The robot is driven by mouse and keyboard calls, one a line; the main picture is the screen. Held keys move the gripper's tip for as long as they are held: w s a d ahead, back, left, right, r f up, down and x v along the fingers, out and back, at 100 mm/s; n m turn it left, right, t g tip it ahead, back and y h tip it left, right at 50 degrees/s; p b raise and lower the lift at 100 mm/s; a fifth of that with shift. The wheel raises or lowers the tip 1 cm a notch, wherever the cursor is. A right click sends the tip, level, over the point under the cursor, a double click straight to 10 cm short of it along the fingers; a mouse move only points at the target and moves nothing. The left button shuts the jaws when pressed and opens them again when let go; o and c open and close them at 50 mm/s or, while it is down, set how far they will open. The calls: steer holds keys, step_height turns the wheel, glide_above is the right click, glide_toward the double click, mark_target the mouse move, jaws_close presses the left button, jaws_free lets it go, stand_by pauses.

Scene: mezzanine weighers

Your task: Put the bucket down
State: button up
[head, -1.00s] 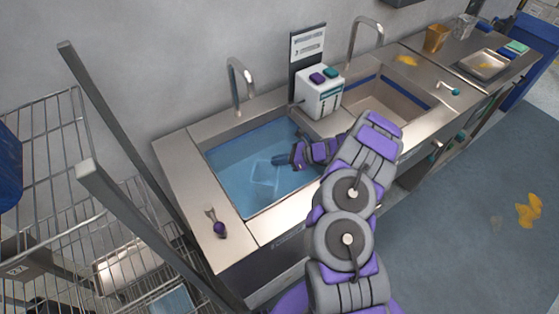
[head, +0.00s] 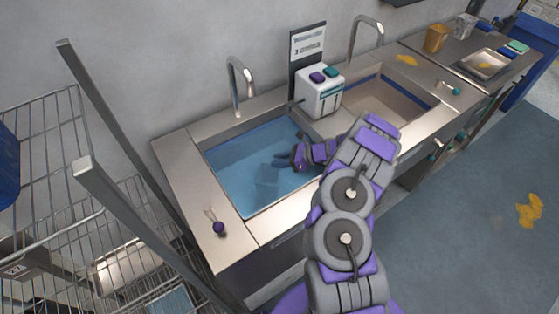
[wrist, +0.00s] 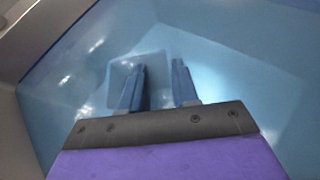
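The bucket looks like a small, clear, square-sided container (head: 268,188). It is under the blue water of the left sink basin (head: 232,160), faint in the head view. In the wrist view the bucket (wrist: 119,76) shows beyond the left finger and partly behind it. My gripper (head: 278,161) reaches into the basin from the right, above the bucket. In the wrist view its two fingers (wrist: 158,66) stand apart with a clear gap, and nothing is visibly clamped between them. The depth between fingertips and bucket is hard to judge through the water.
A faucet (head: 240,88) stands behind the basin. A white dispenser (head: 320,92) sits between the two basins. A wire rack (head: 90,210) stands close on the left. The right basin (head: 385,100) looks empty.

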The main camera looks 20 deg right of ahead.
steer(key=shift+s+f, duration=0.2)
